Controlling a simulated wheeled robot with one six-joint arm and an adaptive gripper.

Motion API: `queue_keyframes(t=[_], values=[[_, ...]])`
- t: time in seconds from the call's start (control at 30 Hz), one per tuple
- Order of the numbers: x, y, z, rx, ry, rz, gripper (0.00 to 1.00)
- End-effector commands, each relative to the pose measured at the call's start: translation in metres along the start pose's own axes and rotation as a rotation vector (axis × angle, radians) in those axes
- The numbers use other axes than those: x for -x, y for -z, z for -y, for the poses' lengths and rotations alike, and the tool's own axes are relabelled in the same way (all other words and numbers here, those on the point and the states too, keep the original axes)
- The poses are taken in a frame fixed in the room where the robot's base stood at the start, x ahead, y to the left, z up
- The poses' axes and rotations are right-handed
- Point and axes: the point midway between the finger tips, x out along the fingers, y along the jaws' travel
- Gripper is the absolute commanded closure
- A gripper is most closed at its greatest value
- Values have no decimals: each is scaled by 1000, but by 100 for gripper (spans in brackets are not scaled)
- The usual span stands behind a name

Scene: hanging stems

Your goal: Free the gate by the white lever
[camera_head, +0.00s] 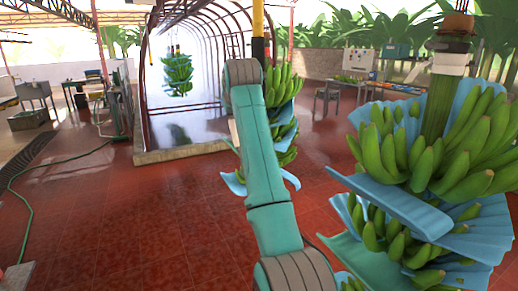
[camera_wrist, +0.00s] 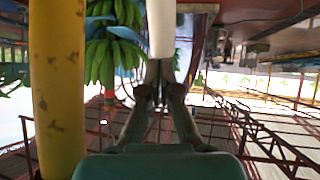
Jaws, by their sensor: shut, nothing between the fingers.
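The white lever (camera_wrist: 161,28) shows in the wrist view as a pale upright bar at the top centre. My gripper (camera_wrist: 158,72) is shut and empty, with its fingertips at the lever's near end; I cannot tell whether they touch. A thick worn yellow post (camera_wrist: 57,90) stands left of the gripper in the wrist view. In the head view a yellow and black post (camera_head: 258,35) rises behind my arm. My arm hides my gripper there, and I cannot make out the gate clearly.
A big blue-wrapped green banana stem (camera_head: 405,150) hangs close at the right. Another banana stem (camera_head: 283,90) hangs just behind my arm, and one (camera_head: 177,75) hangs farther off by the arched tunnel (camera_head: 150,110). A green hose (camera_head: 30,215) lies on the left floor. The red tiled floor (camera_head: 130,220) is mostly clear.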

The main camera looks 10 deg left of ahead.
Motion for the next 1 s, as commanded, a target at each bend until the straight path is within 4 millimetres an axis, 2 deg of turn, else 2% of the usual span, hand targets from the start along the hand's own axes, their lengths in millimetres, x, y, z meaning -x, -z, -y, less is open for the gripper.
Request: queue_keyframes(t=[0.77,1.0], values=[[-9,-5,2,0,1,1,100],[-1,2,-1,-1,1,-1,100]])
